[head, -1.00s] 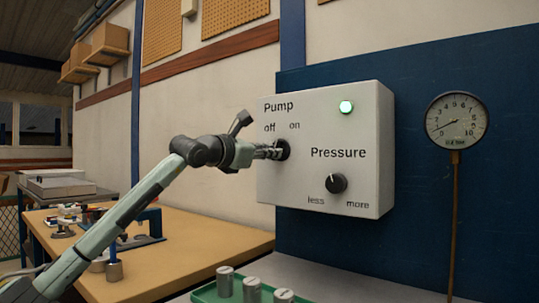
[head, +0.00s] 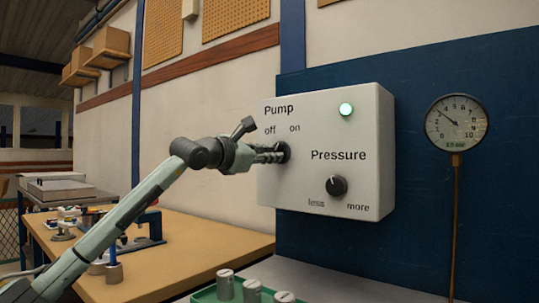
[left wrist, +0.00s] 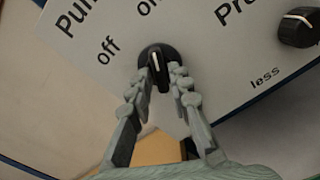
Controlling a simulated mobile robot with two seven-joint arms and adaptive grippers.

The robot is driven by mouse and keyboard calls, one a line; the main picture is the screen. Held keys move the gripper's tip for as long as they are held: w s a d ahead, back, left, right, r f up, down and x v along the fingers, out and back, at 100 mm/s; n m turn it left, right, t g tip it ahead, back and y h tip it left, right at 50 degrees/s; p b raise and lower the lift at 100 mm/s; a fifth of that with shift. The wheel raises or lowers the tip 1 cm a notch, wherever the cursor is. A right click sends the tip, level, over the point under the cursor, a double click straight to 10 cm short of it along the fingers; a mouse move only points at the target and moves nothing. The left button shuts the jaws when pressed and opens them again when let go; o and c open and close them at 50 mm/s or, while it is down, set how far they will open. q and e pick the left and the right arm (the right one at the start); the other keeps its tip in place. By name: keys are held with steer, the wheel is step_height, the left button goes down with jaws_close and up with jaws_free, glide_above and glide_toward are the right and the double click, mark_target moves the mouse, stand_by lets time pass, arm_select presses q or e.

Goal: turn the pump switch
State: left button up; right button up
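The pump switch (left wrist: 159,68) is a black rotary knob with a white mark on the panel's left side. In the left wrist view its bar points towards "on". My left gripper (head: 279,153) is at the switch, with one finger on each side of the bar. In the left wrist view the fingers (left wrist: 161,74) stand slightly apart, with narrow gaps beside the bar. In the head view the fingers cover most of the switch. The green lamp (head: 346,109) is lit. My right gripper is not in view.
The white panel (head: 305,185) also carries a black pressure knob (head: 336,186). A round gauge (head: 456,123) stands to its right. A green tray (head: 205,295) with metal cylinders is below, and a wooden bench (head: 190,250) is at left.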

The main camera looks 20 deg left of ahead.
arm_select(q)
steer(key=shift+o, duration=1)
steer(key=v, duration=1.2)
